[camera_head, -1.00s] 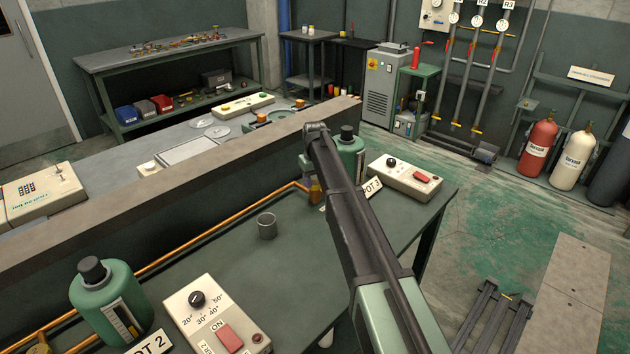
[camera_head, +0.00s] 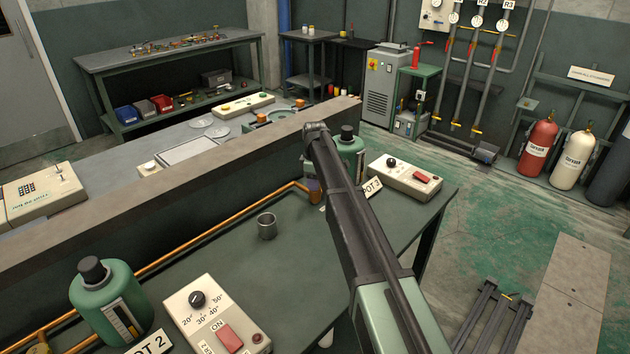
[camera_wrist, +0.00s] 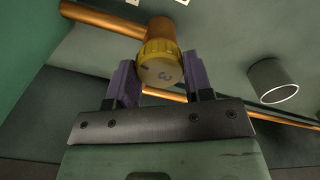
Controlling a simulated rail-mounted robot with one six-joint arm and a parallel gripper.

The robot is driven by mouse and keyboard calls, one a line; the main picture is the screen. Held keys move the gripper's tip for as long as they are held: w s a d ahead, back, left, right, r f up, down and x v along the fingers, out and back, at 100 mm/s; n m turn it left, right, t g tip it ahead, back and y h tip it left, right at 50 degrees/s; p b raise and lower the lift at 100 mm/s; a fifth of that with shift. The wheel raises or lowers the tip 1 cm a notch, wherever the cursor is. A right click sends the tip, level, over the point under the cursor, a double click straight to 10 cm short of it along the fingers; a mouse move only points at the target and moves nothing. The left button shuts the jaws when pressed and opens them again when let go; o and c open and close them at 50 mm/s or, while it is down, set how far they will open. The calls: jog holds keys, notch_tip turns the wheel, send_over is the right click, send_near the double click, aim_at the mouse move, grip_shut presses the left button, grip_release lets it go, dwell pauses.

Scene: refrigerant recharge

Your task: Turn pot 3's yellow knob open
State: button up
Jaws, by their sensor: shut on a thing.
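In the head view, pot 3 (camera_head: 349,152) is a green bottle with a black cap, partly behind my arm. The knob is hidden there by my arm.
A grey metal cup (camera_head: 267,226) stands on the bench left of my arm and shows in the wrist view (camera_wrist: 273,82). A control box (camera_head: 405,177) stands right of pot 3. Pot 2 (camera_head: 105,303) and its control box (camera_head: 215,318) are at front left.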

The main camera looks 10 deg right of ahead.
jog(key=shift+n, duration=1.2)
jog(key=o, duration=0.9)
notch_tip(320, 180, up, 11)
jog(key=p, duration=1.1)
jog(key=shift+f, duration=0.15)
